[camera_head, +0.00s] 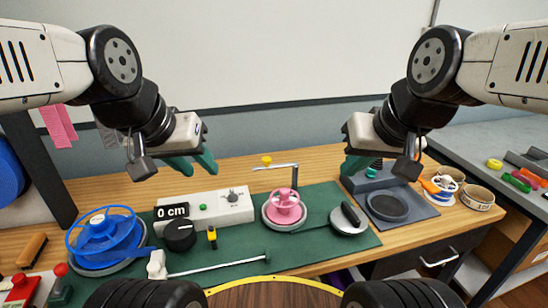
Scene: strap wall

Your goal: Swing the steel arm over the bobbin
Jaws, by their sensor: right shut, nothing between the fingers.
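The pink bobbin (284,205) stands on a grey round base at the middle of the green mat. A thin steel arm (280,167) on an upright post just behind the bobbin reaches left at about its top, with a yellow knob (267,160) near it. Another long steel rod (218,266) with a white end piece lies low across the mat in front. My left gripper (194,165) hangs above the white control box, well left of the bobbin; its finger gap is unclear. My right gripper (361,166) is shut and empty, above and right of the bobbin.
A blue reel (102,236) stands at left. A white box (204,209) with a "0 cm" display and a black knob (180,235) stand between it and the bobbin. A silver disc with a black handle (350,216) and a dark tray (389,205) lie right.

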